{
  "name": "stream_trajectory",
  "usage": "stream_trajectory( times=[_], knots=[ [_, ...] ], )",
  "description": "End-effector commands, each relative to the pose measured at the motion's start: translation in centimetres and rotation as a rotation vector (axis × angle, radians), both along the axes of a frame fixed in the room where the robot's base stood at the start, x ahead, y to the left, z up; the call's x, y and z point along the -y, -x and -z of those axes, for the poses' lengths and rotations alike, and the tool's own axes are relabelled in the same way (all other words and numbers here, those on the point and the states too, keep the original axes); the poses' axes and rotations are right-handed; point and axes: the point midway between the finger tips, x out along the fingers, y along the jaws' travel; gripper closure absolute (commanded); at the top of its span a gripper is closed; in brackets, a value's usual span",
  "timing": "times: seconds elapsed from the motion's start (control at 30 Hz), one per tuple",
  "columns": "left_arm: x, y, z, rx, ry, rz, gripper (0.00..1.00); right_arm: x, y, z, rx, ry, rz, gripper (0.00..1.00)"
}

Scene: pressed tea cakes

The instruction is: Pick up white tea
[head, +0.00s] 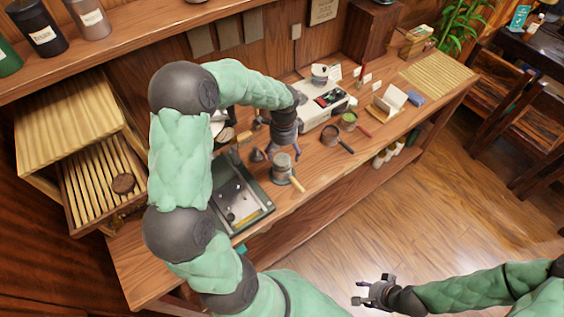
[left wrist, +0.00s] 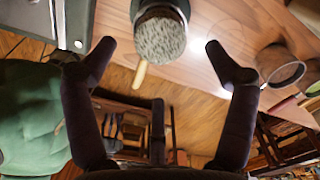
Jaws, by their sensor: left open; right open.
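A round metal container with a pale wooden handle (head: 281,170) stands on the wooden counter. In the left wrist view this container (left wrist: 160,37) is filled with pale grey-white, grainy material; no label on it is readable, so I cannot tell for certain that it is the white tea. My left gripper (head: 284,151) is open and empty above and just behind the container. In the left wrist view its fingers (left wrist: 158,47) are spread on either side of the container, apart from it. My right gripper (head: 359,292) is open and empty over the floor, away from the counter.
A dark-rimmed tray (head: 262,200) lies left of the container. A handled pan (head: 331,135), a green-filled cup (head: 348,119) and a white device (head: 318,112) stand to the right. A dark round cake (head: 123,184) lies in a slatted drawer (head: 88,190) at the left.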

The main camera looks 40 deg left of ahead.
Motion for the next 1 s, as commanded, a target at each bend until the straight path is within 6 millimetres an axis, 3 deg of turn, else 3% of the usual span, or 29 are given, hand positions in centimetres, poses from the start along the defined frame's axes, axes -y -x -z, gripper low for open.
stream_trajectory(
  times=[0.23, 0.53, 0.7, 1.0],
  knots=[
    [-0.1, 0.0, 3.7, -0.002, 0.002, 0.000, 0.15, 0.0, 0.0, 0.8, 0.000, 0.000, 0.000, 0.52],
    [-0.1, -0.1, 4.3, 0.001, 0.001, -0.001, 0.15, 0.0, 0.0, 0.8, 0.000, 0.000, 0.000, 0.52],
    [-0.1, -0.1, 4.2, 0.000, 0.001, 0.000, 0.63, 0.0, 0.0, 0.8, 0.000, 0.000, 0.000, 0.52],
    [-0.1, -0.1, 4.2, 0.000, 0.001, 0.000, 0.66, 0.0, 0.0, 0.8, 0.000, 0.000, 0.000, 0.52]
  ],
)
